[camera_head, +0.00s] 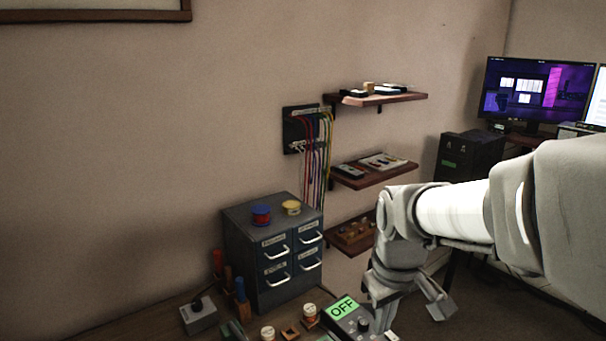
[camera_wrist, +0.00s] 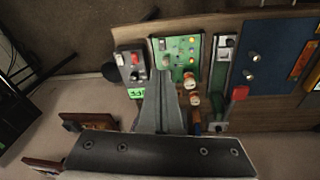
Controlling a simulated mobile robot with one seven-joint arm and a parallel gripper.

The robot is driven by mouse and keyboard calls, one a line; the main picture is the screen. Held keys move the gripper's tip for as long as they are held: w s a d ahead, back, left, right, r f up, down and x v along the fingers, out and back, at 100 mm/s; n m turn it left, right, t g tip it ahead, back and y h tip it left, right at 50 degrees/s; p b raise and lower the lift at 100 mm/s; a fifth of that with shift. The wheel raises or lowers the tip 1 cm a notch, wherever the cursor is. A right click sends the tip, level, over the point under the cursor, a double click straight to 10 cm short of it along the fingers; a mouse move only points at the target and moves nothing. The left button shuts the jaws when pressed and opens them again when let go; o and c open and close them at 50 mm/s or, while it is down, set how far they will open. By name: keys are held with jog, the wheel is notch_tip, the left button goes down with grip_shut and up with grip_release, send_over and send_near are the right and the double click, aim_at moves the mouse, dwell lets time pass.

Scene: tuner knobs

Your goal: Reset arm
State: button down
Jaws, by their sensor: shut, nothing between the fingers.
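The tuner box (camera_head: 350,318) with a green OFF display (camera_head: 343,307) and dark knobs stands at the table's front right in the head view. In the wrist view the box (camera_wrist: 131,66) is left of my fingers, with a red knob on it. My gripper (camera_wrist: 163,62) is shut and empty, its fingers together over the table, beside the tuner box and in front of a green circuit board (camera_wrist: 183,58). In the head view my arm bends down at the right of the tuner box; the fingertips cannot be made out clearly there.
A grey drawer cabinet (camera_head: 272,250) with blue and yellow spools stands behind. Wall shelves (camera_head: 372,178) and a cable panel (camera_head: 300,128) are near my arm. Small copper-and-white spools (camera_wrist: 190,82) lie close to the fingers. A blue panel (camera_wrist: 275,50) is at the right in the wrist view.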

jog(key=s+r+m+t+p, duration=0.1)
jog(key=s+r+m+t, duration=0.2)
jog(key=s+r, duration=0.4)
jog(key=s+m, duration=0.1)
jog(key=s, duration=0.3)
jog(key=shift+d+m+t, duration=0.3)
jog(key=shift+t, duration=0.1)
jog(key=shift+a, duration=0.15)
